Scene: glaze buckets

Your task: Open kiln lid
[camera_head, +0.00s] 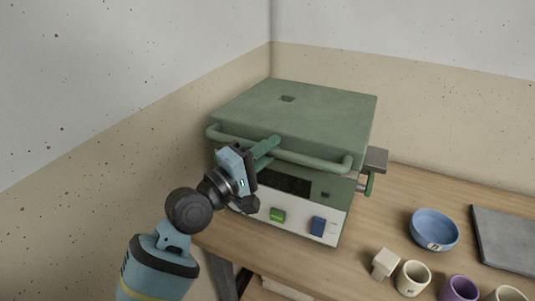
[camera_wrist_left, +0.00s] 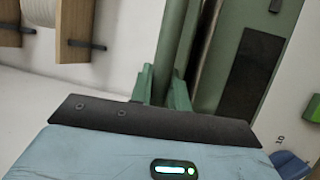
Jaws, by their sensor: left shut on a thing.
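The kiln is a green box with a white front panel (camera_head: 265,208) on the wooden table. Its green lid (camera_head: 310,108) lies flat on top and looks closed. A green bar handle (camera_head: 310,161) runs along the lid's front edge; it also shows in the left wrist view (camera_wrist_left: 172,45). My left gripper (camera_head: 268,146) reaches in from the left and is shut on the handle, left of its middle. In the left wrist view its green fingers (camera_wrist_left: 163,88) sit on either side of the bar. Their tips are partly hidden. My right gripper is not in view.
A green latch-like part (camera_head: 369,184) sticks out at the kiln's right side. A blue bowl (camera_head: 434,230), a beige block (camera_head: 385,262), several cups and a grey slab (camera_head: 508,240) stand right. Walls close off the back and left.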

